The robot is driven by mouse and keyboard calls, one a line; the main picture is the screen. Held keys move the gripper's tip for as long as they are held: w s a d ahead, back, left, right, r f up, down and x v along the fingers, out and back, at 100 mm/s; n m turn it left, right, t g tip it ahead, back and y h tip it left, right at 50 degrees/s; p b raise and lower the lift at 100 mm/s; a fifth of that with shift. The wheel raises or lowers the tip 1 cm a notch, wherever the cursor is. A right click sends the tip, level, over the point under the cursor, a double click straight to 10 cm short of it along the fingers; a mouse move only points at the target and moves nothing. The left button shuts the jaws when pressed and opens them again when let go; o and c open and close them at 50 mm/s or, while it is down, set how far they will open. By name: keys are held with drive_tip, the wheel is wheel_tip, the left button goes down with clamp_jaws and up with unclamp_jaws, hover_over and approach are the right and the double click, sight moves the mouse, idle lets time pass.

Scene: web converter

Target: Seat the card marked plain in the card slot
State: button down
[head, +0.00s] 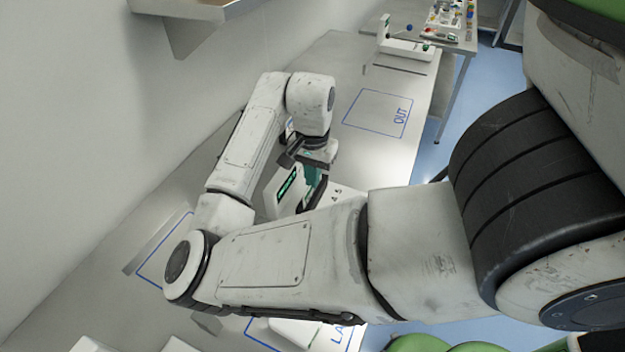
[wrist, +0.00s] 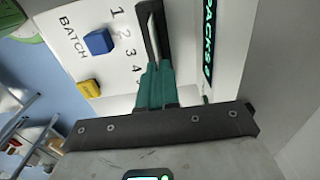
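My gripper (wrist: 156,80) shows in the wrist view with its teal fingers close together. In the head view my gripper (head: 312,176) reaches down to the front of a white machine (head: 271,198). Just beyond the fingertips is a dark narrow frame (wrist: 141,22), possibly the card slot, on the machine's face. A thin pale strip (wrist: 153,38) shows inside it, perhaps a card edge. No card marked plain can be read, and I cannot tell whether the fingers hold a card.
The OUT area (head: 376,112) on the bench is empty. A wall (head: 90,120) stands close on the left.

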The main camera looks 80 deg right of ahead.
drive_tip(key=c, duration=1.8)
unclamp_jaws()
drive_tip(key=shift+f, duration=0.1)
drive_tip(key=o, duration=0.4)
wheel_tip(320, 180, up, 12)
drive_tip(key=shift+r, duration=0.2)
drive_tip(key=shift+s, duration=0.1)
